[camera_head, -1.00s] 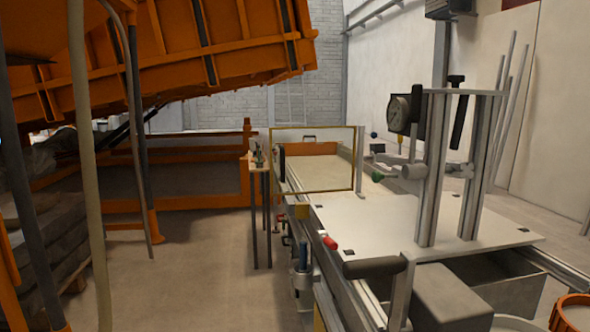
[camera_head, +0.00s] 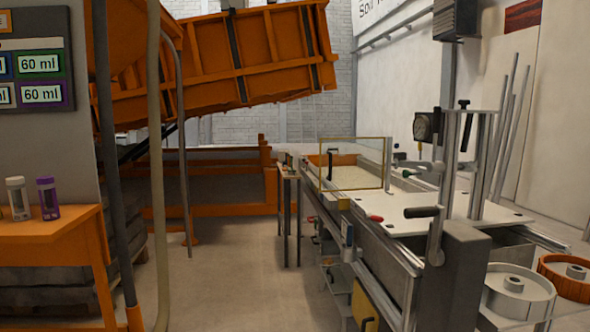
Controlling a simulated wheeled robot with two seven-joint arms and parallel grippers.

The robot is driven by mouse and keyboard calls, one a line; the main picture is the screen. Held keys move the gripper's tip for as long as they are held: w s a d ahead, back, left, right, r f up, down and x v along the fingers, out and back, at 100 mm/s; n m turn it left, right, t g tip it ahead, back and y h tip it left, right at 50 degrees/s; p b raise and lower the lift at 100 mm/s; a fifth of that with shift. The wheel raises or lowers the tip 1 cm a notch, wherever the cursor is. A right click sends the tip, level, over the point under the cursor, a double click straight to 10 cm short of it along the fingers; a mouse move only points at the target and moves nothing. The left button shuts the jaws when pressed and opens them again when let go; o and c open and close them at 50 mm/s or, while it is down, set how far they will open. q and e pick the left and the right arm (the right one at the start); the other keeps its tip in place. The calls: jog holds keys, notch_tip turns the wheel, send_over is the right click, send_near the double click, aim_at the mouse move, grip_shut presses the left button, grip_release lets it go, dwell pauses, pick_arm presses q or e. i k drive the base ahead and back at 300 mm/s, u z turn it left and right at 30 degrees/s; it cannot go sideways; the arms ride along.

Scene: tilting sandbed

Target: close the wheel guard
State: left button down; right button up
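A clear panel (camera_head: 352,165) with a thin yellow frame stands upright at the near end of the long sand bed; it looks like the wheel guard. A dark upright handle (camera_head: 330,163) shows by its left side. Sand in the bed shows through the panel. I cannot tell from here how the panel is hinged or latched. Neither of my grippers is in view.
A rig with a dial gauge (camera_head: 423,126) and a black-handled crank (camera_head: 422,212) stands on the bench at right. A white wheel (camera_head: 519,292) and an orange wheel (camera_head: 568,276) are at lower right. Floor between is clear.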

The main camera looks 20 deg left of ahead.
aim_at(329, 178)
jog(key=u, duration=1.1)
jog(key=i, duration=2.6)
jog(key=z, duration=0.7)
